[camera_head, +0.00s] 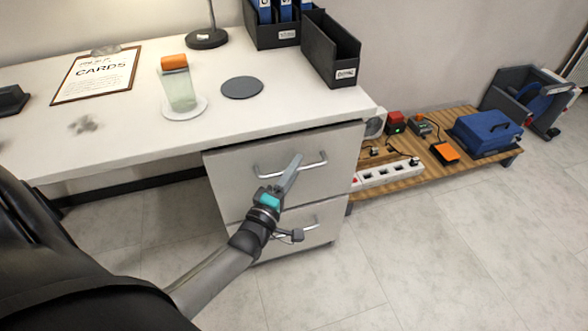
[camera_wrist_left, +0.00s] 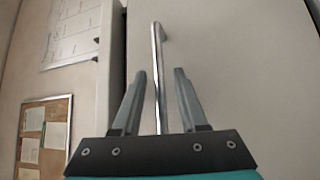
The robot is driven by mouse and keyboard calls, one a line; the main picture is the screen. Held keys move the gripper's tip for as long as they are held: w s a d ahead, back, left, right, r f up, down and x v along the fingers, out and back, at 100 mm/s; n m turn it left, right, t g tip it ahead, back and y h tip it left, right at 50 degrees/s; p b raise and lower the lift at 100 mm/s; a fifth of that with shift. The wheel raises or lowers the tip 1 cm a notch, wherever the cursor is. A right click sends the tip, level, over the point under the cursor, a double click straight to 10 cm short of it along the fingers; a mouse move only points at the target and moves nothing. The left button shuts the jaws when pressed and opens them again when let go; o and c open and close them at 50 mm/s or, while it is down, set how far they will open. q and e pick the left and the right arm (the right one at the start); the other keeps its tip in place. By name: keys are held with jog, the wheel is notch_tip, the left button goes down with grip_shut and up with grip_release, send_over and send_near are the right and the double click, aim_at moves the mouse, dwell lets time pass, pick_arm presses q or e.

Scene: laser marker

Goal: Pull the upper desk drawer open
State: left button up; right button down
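The upper desk drawer (camera_head: 235,163) is a light grey front under the white desk top, and it looks shut. Its silver bar handle (camera_head: 314,165) runs across the front. My left gripper (camera_head: 294,160) is in front of this drawer, with its fingers near the middle of the handle. In the left wrist view, the gripper (camera_wrist_left: 160,73) is open, and the handle (camera_wrist_left: 157,45) shows between the two fingers, with a gap on each side. I cannot tell how deep the handle lies between them. My right gripper is not in view.
The lower drawer (camera_head: 318,234) with its own handle is below. On the desk (camera_head: 130,135) stand a glass (camera_head: 181,92) and black file boxes (camera_head: 332,50). A low wooden platform (camera_head: 395,163) with a power strip is to the right. The floor in front is clear.

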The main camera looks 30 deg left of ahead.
pick_arm(q)
grip_shut()
dwell(1.2)
